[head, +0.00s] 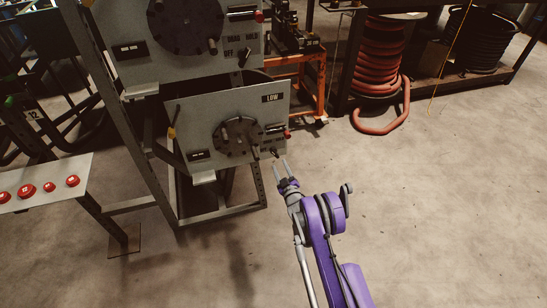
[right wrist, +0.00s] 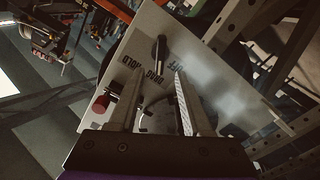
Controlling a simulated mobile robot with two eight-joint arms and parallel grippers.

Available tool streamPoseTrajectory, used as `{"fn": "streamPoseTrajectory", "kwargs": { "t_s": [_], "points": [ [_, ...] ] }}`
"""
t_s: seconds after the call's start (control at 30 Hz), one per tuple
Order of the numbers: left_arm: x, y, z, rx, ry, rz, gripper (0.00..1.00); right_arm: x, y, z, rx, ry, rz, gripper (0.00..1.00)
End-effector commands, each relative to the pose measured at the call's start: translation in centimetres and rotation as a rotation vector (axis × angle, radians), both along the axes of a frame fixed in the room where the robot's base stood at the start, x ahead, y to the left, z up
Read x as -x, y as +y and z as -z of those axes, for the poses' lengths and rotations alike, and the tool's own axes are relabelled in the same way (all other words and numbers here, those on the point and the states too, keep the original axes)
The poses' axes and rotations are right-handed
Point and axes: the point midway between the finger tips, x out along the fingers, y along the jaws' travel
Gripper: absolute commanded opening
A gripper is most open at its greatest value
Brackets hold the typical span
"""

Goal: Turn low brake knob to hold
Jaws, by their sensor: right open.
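The low panel (head: 185,115) is a grey plate with a black LOW label on the lower machine, left of centre in the head view. Its small dark brake knob (head: 275,152) sits at the lower right corner. In the right wrist view the knob (right wrist: 160,48) is a dark elongated handle, with HOLD, DRAG and OFF lettering upside down beside it. I cannot tell which word it points at. My right gripper (head: 280,170) is open and empty, just below and right of the knob. In the wrist view its fingertips (right wrist: 159,72) point toward the knob, apart from it. My left gripper is not in view.
A red-tipped lever (head: 288,133) sticks out just above the knob; its red end (right wrist: 101,103) is left of my fingers in the wrist view. A similar upper panel (head: 130,70) is above. A red button board (head: 48,188) is at left.

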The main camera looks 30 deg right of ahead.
Motion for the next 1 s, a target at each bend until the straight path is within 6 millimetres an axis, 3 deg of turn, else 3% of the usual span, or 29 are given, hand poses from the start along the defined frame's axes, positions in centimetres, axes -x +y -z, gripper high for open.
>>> {"fn": "streamPoseTrajectory", "kwargs": {
  "t_s": [0.2,0.4,0.8,1.0],
  "points": [
    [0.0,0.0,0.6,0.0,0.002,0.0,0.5,-4.2,-0.9,0.1,0.0,0.001,0.0,0.49],
    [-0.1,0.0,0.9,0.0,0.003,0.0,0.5,-6.5,-1.5,0.1,0.001,0.002,0.0,0.49],
    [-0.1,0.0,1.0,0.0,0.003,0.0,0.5,-7.2,-1.7,0.0,0.0,0.001,0.0,0.49],
    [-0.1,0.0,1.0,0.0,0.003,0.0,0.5,-7.2,-1.7,0.0,0.0,0.001,0.0,0.13]
  ]
}}
